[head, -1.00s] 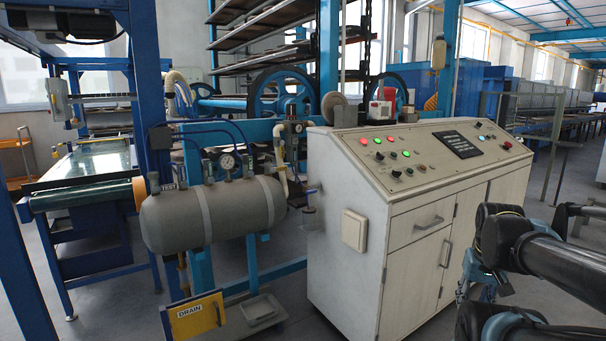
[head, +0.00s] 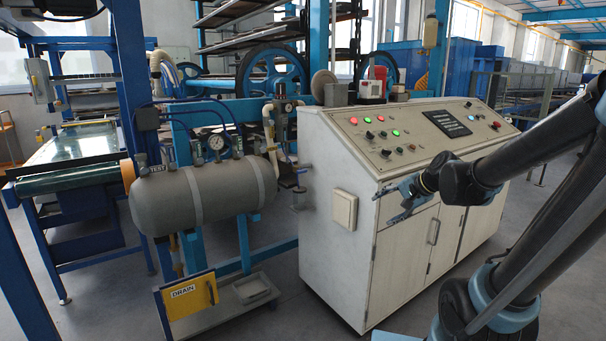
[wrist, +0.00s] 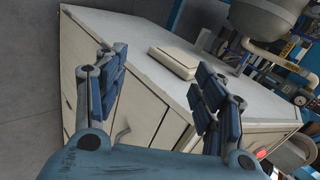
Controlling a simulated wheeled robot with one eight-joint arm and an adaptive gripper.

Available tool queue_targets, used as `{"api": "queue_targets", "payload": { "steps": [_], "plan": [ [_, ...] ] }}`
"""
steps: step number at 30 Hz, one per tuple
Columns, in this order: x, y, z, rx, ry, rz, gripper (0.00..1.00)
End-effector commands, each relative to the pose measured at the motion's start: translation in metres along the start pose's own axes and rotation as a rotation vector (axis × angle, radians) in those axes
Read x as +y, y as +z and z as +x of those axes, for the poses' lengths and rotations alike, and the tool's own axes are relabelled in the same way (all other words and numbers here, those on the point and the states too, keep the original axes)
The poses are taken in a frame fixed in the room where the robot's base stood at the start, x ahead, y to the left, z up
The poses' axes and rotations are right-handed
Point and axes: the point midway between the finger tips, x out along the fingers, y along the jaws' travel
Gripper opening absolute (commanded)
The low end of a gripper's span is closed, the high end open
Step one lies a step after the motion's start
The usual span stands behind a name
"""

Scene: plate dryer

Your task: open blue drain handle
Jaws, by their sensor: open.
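A small blue lever (head: 301,168), which looks like the drain handle, sits at the left end of the control cabinet, beside the pipework right of the grey tank (head: 170,203). It is small, and its exact position is hard to tell. A yellow DRAIN sign (head: 187,297) stands low below the tank. My gripper (head: 388,205) is open and empty in front of the cabinet, to the right of the lever and well apart from it. In the wrist view my gripper (wrist: 155,75) shows two spread blue-padded fingers with the cabinet beyond. I cannot make out the lever there.
The control cabinet (head: 335,255) with its sloped button panel stands between my arm and the tank. A white box (head: 344,208) juts from its end face; it also shows in the wrist view (wrist: 174,63). A grey tray (head: 255,291) lies low beside the sign. Floor is open at the front.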

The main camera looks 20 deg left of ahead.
Motion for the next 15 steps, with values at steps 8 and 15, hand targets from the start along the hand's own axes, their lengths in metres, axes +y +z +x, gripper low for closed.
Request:
{"api": "queue_targets", "payload": {
  "steps": [8, 15],
  "plan": [
    [-0.073, -0.013, 0.045, -0.056, -0.198, 0.269, 0.63],
    [-0.124, -0.021, 0.083, -0.134, -0.345, 0.523, 0.63]
  ]
}}
